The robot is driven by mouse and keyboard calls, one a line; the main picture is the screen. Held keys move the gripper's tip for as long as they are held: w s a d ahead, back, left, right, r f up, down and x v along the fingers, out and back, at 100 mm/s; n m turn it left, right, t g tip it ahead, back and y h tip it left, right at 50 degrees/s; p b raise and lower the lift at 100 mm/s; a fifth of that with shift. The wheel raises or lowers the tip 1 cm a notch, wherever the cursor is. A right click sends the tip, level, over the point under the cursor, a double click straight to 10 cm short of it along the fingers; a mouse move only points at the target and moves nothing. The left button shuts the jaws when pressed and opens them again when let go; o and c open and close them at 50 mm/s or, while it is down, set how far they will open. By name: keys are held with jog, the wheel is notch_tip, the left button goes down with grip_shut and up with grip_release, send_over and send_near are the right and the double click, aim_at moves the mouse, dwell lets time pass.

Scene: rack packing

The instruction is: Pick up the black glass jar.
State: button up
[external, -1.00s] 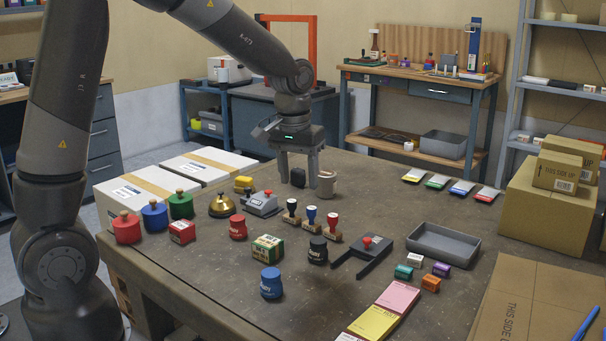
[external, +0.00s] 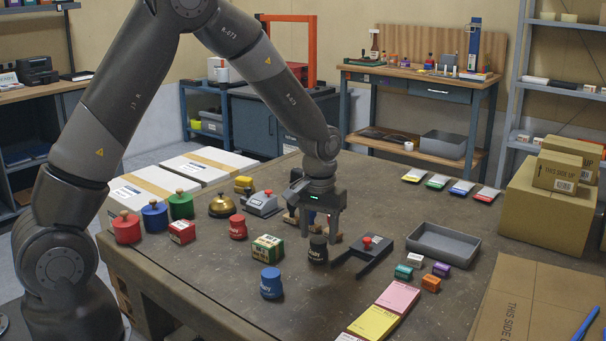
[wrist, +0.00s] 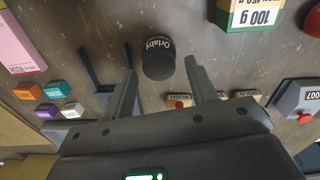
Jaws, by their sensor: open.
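The black glass jar (external: 318,251) stands upright on the workbench, between the green-and-white box and the black stapler-like tool. It carries pale lettering. My gripper (external: 319,229) is open just above and behind it, fingers pointing down. In the wrist view the jar (wrist: 158,62) lies just beyond the open fingertips of my gripper (wrist: 161,65), roughly midway between them. I cannot tell whether the fingertips overlap the jar in height. Nothing is held.
A blue jar (external: 271,284) and a red jar (external: 238,227) stand nearby. The green-and-white box (external: 267,248) is left of the black jar; the black tool with a red knob (external: 364,252) is right. Stamps stand behind the gripper. A grey tray (external: 443,243) lies farther right.

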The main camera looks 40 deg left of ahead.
aim_at(318, 240)
jog(key=shift+s+f, duration=0.15)
jog(key=shift+f, duration=1.75)
jog(key=shift+c, duration=0.5)
jog(key=c, duration=0.7)
jog(key=shift+r, duration=0.1)
